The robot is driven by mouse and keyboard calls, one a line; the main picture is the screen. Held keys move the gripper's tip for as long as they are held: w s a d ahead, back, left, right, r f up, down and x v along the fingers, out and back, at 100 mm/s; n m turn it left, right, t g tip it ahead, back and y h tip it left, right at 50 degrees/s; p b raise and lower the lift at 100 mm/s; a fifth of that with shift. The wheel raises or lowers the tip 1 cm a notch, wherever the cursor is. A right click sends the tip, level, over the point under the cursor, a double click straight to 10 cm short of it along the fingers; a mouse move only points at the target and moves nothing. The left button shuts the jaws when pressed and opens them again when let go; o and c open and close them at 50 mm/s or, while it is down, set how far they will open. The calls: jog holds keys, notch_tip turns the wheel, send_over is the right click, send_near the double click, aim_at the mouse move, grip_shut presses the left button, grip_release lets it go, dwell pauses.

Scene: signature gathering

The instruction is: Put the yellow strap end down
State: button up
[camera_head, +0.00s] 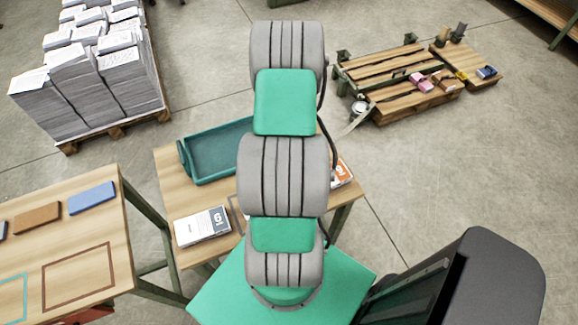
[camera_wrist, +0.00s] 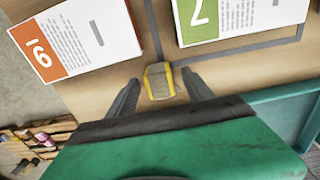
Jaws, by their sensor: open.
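The yellow strap end (camera_wrist: 159,84) is a small yellow buckle-like piece with a grey middle. In the wrist view it lies at the wooden table top, between the two dark fingers of my gripper (camera_wrist: 160,76). The fingers stand apart with a gap on each side of it, so my gripper is open. In the head view my own arm hides the gripper and the strap end.
An orange-marked stack (camera_wrist: 75,38) and a green-marked stack (camera_wrist: 240,16) lie beyond the fingers. A teal tray (camera_head: 215,152) and a grey-marked stack (camera_head: 202,227) share the wooden table (camera_head: 172,175). A pallet of papers (camera_head: 90,65) stands far left.

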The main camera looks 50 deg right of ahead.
jog(key=shift+c, duration=0.3)
grip_shut()
dwell(0.4)
